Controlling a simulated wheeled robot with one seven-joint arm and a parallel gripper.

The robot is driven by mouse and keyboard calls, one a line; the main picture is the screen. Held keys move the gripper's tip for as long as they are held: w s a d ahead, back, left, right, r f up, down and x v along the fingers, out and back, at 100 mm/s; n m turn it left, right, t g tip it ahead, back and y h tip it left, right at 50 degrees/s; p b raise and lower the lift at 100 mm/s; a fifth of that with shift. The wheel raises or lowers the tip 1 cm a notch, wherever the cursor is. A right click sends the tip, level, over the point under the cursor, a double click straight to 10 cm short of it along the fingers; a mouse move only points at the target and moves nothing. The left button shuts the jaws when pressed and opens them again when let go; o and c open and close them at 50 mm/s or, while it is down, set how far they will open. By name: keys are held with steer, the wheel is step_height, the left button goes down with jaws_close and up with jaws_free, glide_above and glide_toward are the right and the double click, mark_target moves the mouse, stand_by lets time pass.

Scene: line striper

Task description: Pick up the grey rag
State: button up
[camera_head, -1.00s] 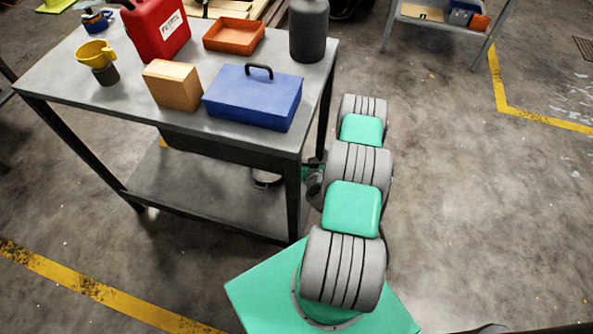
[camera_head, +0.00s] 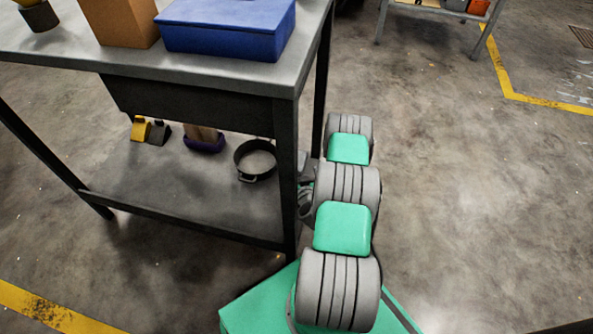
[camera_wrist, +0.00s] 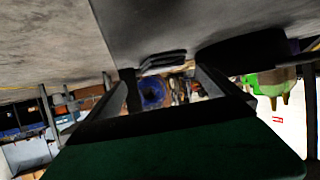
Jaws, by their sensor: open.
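A dark grey, folded, layered thing (camera_wrist: 163,61) that looks like the grey rag lies on the table's lower shelf in the wrist view. That view appears upside down. The rag is ahead of my gripper (camera_wrist: 172,78), between the lines of its two dark fingers, and apart from them. My gripper is open and empty. In the head view my gripper (camera_head: 304,195) is at the right end of the lower shelf (camera_head: 190,195), partly hidden by a table leg. I cannot make out the rag in the head view; the leg and my arm may cover it.
On the lower shelf stand a black round pan (camera_head: 255,160), a purple-based thing (camera_head: 204,141) and a yellow item (camera_head: 140,129). The table leg (camera_head: 285,180) is close beside my gripper. A blue box (camera_head: 228,28) is on the tabletop. The floor at the right is clear.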

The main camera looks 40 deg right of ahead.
steer(key=x, duration=0.2)
steer(key=b+x, duration=0.1)
steer(key=x, duration=0.1)
steer(key=b+x, duration=0.1)
steer(key=x, duration=0.1)
steer(key=shift+w+r, duration=0.3)
steer(key=shift+w+d, duration=0.25)
steer(key=shift+w, duration=0.05)
steer(key=shift+c, duration=0.2)
steer(key=shift+f, duration=0.1)
steer(key=c, duration=1.6)
